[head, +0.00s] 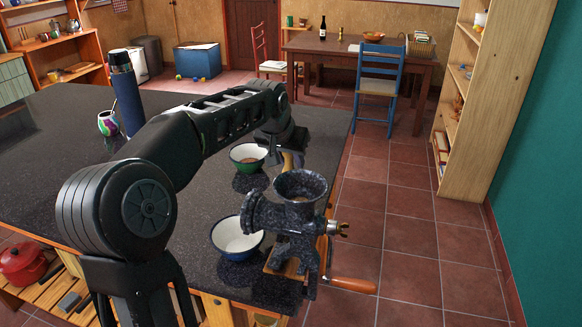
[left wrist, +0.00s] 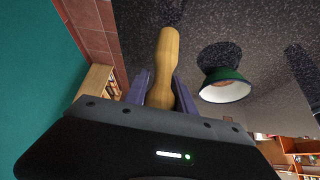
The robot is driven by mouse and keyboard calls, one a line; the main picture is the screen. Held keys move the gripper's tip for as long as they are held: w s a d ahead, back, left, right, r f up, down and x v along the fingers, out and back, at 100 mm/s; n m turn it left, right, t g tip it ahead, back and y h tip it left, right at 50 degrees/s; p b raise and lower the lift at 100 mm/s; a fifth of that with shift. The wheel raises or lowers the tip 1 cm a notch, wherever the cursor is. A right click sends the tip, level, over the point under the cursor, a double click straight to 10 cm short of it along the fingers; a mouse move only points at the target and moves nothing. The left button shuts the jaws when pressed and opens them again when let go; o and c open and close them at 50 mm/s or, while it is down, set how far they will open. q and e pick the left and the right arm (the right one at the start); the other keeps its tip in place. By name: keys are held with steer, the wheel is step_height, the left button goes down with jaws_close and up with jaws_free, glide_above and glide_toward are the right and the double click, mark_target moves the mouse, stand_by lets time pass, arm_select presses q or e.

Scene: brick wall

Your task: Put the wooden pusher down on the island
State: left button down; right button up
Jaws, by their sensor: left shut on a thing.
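The wooden pusher (left wrist: 164,62) is a pale, turned wooden stick. It is between the two fingers of my left gripper (left wrist: 160,92), which is shut on it. In the head view my left gripper (head: 286,145) is over the island's right side, behind the grinder, and only a little of the pusher (head: 291,161) shows beneath it. The island (head: 190,205) has a dark speckled top. A dark reflection or shadow lies at the pusher's far end, close to the top; I cannot tell whether they touch. My right gripper is not in view.
A green bowl (head: 248,157) with brown contents stands just left of my left gripper. A speckled grinder (head: 300,190) with a wooden-handled crank is clamped at the island's right edge, beside a blue-rimmed bowl (head: 236,238). A blue flask (head: 126,95) and a colourful cup (head: 108,123) stand left.

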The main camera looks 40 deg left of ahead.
mark_target(291, 168)
arm_select(q)
steer(key=shift+f, duration=1.3)
steer(key=shift+f, duration=0.1)
steer(key=shift+f, duration=0.15)
steer(key=c, duration=1.1)
jaws_free()
steer(key=shift+o, duration=0.2)
steer(key=shift+s+r, duration=0.1)
steer(key=shift+r, duration=0.35)
steer(key=v, duration=1.1)
steer(key=shift+s+r, duration=0.15)
steer(key=shift+r, duration=0.1)
